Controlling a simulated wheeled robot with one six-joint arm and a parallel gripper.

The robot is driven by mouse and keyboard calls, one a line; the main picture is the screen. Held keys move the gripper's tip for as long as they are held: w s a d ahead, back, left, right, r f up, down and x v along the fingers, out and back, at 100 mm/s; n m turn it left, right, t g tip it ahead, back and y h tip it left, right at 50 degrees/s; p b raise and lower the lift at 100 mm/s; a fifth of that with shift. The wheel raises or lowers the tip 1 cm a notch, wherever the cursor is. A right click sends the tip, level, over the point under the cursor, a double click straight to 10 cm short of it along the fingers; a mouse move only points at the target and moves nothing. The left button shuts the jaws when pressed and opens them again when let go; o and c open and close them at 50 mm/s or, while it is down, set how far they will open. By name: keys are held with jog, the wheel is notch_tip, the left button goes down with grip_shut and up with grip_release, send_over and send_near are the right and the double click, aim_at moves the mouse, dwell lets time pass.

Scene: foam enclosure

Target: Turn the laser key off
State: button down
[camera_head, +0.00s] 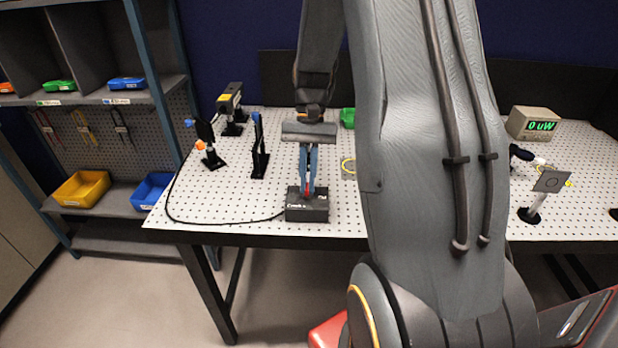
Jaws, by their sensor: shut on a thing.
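A black laser control box (307,208) with small pale markings sits near the front edge of the perforated table. A red key (308,191) shows at the box between my fingertips. My gripper (308,187) reaches straight down over the box with its fingers close together, shut on the key. The fingers hide most of the key, so I cannot tell which way it is turned. A black cable runs from the box to the left. A yellow and black laser (230,98) stands on a post at the back left.
The optics table (245,205) also holds a black upright mount (259,150), another post mount (211,146) and a green object (348,117). A power meter (532,123) at the right reads "0 uW". Shelves with bins (81,188) stand left. My arm covers the middle right.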

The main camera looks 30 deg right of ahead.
jog(key=shift+n, duration=0.4)
jog(key=c, duration=1.9)
grip_release()
jog(key=shift+r, duration=0.1)
jog(key=b+v, duration=0.2)
jog(key=v, duration=0.5)
jog(key=shift+w+r, duration=0.2)
jog(key=shift+r, duration=0.1)
jog(key=shift+a, duration=0.15)
jog(key=s+a+f+n, duration=0.1)
jog(key=a, duration=0.1)
jog(key=s+a+f+n+t+h, duration=0.1)
jog(key=a, duration=0.2)
jog(key=s+a+f+n+t+h+b, duration=0.1)
jog(key=s+a+f, duration=0.1)
jog(key=a, duration=0.1)
jog(key=shift+s+a+f, duration=0.1)
jog(key=shift+f, duration=0.05)
jog(key=s+a+f+n+t, duration=0.3)
jog(key=s+a, duration=0.3)
jog(key=shift+f+n+h+b, duration=0.2)
jog(key=shift+n+h+b, duration=0.1)
jog(key=shift+h+b, duration=0.15)
